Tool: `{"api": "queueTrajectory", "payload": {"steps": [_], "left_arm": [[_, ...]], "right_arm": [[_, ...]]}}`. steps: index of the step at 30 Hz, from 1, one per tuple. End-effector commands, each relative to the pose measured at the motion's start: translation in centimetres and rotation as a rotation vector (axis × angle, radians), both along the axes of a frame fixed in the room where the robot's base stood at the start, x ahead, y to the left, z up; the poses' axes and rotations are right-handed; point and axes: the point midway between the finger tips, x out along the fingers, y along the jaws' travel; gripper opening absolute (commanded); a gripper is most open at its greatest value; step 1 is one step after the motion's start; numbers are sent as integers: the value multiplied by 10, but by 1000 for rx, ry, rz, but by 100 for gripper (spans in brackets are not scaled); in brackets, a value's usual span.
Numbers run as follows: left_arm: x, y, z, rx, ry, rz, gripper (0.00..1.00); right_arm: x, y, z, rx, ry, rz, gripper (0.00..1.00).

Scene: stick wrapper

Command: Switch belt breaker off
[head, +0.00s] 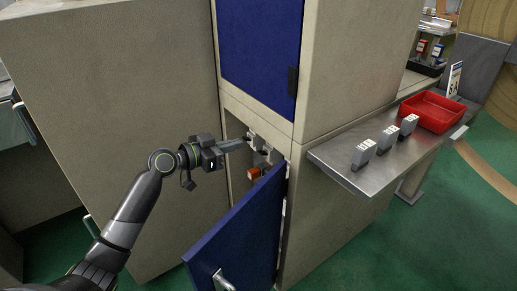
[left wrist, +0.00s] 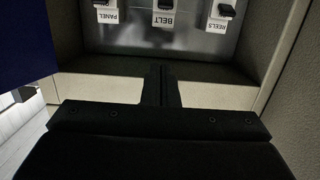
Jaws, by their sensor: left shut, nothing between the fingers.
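In the left wrist view, the belt breaker (left wrist: 165,5) is a black switch at the top edge, above a white label reading BELT. It is partly cut off, so I cannot tell its position. The panel breaker (left wrist: 101,3) is to its left and the reels breaker (left wrist: 226,8) to its right, all on a grey metal plate (left wrist: 200,45). My left gripper (left wrist: 161,72) is shut and empty, its fingertips below the BELT label. In the head view, my left gripper (head: 246,141) reaches into the open lower compartment, hiding part of the breakers. My right gripper is out of view.
The open blue lower door (head: 243,232) swings out below my left arm. The compartment's side walls are close on both sides. An orange part (head: 254,172) sits low inside. To the right, a metal shelf (head: 345,172) carries grey-white blocks and a red tray (head: 404,106).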

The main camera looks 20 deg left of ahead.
Motion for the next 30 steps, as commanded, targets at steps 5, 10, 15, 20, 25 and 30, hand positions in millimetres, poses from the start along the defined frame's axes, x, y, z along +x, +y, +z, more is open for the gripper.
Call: {"api": "queueTrajectory", "payload": {"steps": [5, 10, 15, 20, 25, 30], "left_arm": [[1, 0, -1, -1, 2, 1, 0], [11, -8, -2, -5, 1, 2, 0], [36, -28, -7, -7, 2, 2, 0], [62, -49, -12, -5, 3, 0, 0], [77, -59, -26, 0, 7, 4, 0], [67, -52, -44, 0, 4, 3, 0]], "right_arm": [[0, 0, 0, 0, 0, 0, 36], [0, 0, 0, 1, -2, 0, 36], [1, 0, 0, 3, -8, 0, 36], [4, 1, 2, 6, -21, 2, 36], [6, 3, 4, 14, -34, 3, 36], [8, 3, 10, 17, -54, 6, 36]]}}
